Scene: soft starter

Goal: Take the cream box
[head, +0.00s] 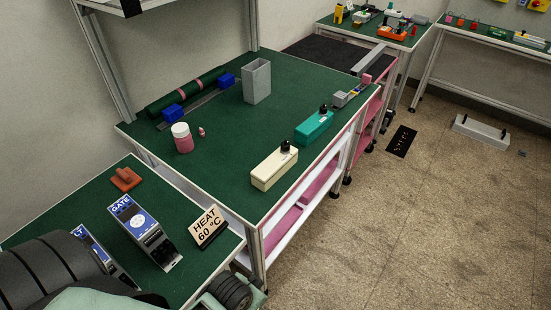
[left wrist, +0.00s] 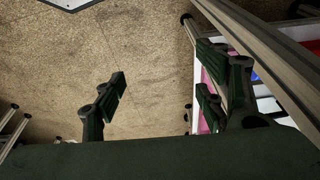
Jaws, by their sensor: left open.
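The cream box (head: 274,171) sits on the green top of the middle workbench, near its front right edge. It is a long box with a black knob on top. My left gripper (left wrist: 164,95) shows in the left wrist view with its fingers spread and nothing between them. It is over the floor beside a bench frame, and the cream box is not in that view. In the head view, parts of my arm fill the bottom left corner, and the left fingertips cannot be made out there. My right gripper is in neither view.
A teal box (head: 314,127) stands just behind the cream box. A "HEAT 60 °C" sign (head: 208,227) stands on the nearer bench. The bench centre is clear.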

